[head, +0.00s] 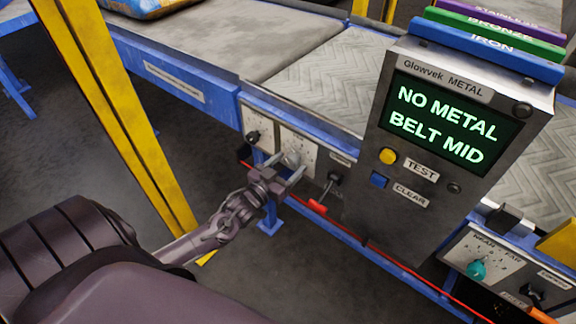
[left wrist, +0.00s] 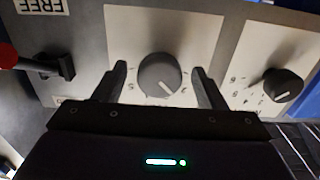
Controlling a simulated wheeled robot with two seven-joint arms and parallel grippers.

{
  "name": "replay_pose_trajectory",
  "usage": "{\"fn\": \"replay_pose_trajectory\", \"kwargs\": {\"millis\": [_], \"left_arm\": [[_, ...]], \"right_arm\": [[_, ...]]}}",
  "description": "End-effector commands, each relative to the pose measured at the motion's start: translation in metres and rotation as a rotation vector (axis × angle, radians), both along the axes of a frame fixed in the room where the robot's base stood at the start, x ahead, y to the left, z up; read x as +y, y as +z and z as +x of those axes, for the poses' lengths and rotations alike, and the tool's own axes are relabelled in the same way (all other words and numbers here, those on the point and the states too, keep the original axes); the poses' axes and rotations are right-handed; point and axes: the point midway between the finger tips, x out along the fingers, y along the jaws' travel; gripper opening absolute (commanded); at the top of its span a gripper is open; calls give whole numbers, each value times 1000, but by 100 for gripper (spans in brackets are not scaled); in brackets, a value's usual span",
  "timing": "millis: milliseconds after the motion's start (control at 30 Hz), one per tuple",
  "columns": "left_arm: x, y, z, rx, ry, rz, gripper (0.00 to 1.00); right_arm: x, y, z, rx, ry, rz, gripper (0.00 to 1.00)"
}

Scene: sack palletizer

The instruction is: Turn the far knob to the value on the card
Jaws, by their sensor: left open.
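A round grey knob (head: 292,160) sits on a pale dial plate in the blue conveyor frame; it shows larger in the left wrist view (left wrist: 160,75). My left gripper (head: 285,167) is open, with one finger on each side of this knob. In the left wrist view my fingers (left wrist: 160,82) have small gaps to the knob, and its white pointer line slants toward the lower right. A smaller black knob (head: 254,136) sits beside it, also in the left wrist view (left wrist: 283,85). I cannot make out a value card. My right gripper is not in view.
A metal detector box (head: 370,205) reads "NO METAL BELT MID". A red-tipped lever (head: 318,207) is close by on the right. A teal knob (head: 476,270) sits on a NEAR/FAR panel at lower right. A yellow post (head: 125,110) stands at left.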

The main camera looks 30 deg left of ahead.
Motion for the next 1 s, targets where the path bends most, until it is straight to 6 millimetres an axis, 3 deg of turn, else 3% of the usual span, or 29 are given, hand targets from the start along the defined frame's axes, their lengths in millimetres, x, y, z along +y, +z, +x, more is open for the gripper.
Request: {"fn": "replay_pose_trajectory", "kwargs": {"millis": [267,600,1000], "left_arm": [[0,0,1,1,0,0,64],[0,0,1,1,0,0,20],[0,0,1,-5,0,83,20]], "right_arm": [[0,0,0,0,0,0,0],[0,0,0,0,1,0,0],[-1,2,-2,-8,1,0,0]]}}
